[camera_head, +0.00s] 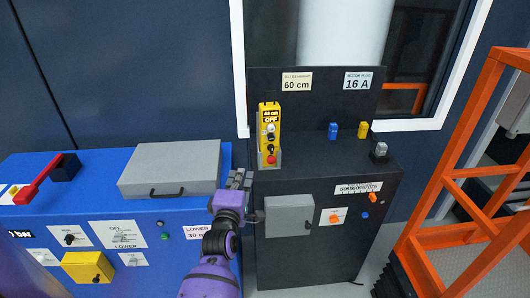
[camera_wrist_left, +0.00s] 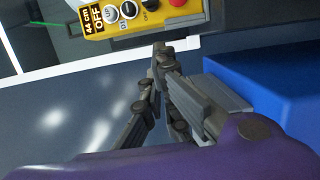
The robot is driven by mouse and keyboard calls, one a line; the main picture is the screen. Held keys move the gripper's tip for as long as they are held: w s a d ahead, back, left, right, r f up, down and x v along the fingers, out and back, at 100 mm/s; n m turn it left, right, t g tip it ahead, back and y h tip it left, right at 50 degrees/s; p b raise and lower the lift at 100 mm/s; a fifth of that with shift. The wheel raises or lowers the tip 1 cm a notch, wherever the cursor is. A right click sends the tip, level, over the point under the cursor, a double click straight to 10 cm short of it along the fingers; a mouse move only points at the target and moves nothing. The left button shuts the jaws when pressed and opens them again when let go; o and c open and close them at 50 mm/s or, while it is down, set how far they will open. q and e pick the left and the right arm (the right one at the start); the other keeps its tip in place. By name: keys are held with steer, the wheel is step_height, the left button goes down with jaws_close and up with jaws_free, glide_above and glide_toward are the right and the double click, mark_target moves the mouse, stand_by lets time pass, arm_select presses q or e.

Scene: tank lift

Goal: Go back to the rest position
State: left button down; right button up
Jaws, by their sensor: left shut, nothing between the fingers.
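My left gripper (camera_head: 238,181) reaches up over the gap between the blue cabinet (camera_head: 200,215) and the black cabinet (camera_head: 330,185). Its fingers are shut with nothing between them. In the left wrist view the gripper (camera_wrist_left: 160,55) points toward a yellow control pendant (camera_wrist_left: 130,18) and is apart from it. The pendant (camera_head: 269,132) stands upright on the black cabinet and its label reads 44 cm OFF. My right gripper is not in view.
A grey lidded box (camera_head: 172,168) sits on the blue cabinet, left of my gripper. A red lever (camera_head: 38,178) is at the far left. Blue (camera_head: 333,131) and yellow (camera_head: 363,129) plugs stand on the black cabinet. An orange ladder frame (camera_head: 455,185) stands at the right.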

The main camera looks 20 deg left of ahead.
arm_select(q)
steer(key=shift+w, duration=0.1)
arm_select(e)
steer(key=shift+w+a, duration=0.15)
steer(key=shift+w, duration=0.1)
arm_select(q)
steer(key=s+d+f+m+g+h+p, duration=0.1)
steer(key=s+d+f+m+g+h, duration=0.1)
steer(key=s+d+f+m, duration=0.45)
steer(key=s+d+f+m+g+h, duration=0.2)
steer(key=s+d+f+m+h, duration=0.15)
steer(key=s+f+m, duration=0.6)
steer(key=s+d+f+m+g, duration=0.2)
steer(key=s+f+m, duration=0.1)
steer(key=s, duration=0.8)
steer(key=s+d+f+m+g, duration=0.2)
steer(key=s+f, duration=0.4)
steer(key=s, duration=0.6)
steer(key=shift+d+m+g+p, duration=0.4)
steer(key=shift+d+m+p, duration=0.1)
steer(key=shift+m, duration=0.2)
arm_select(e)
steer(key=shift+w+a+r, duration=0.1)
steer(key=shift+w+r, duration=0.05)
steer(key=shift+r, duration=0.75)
arm_select(q)
steer(key=shift+h, duration=0.25)
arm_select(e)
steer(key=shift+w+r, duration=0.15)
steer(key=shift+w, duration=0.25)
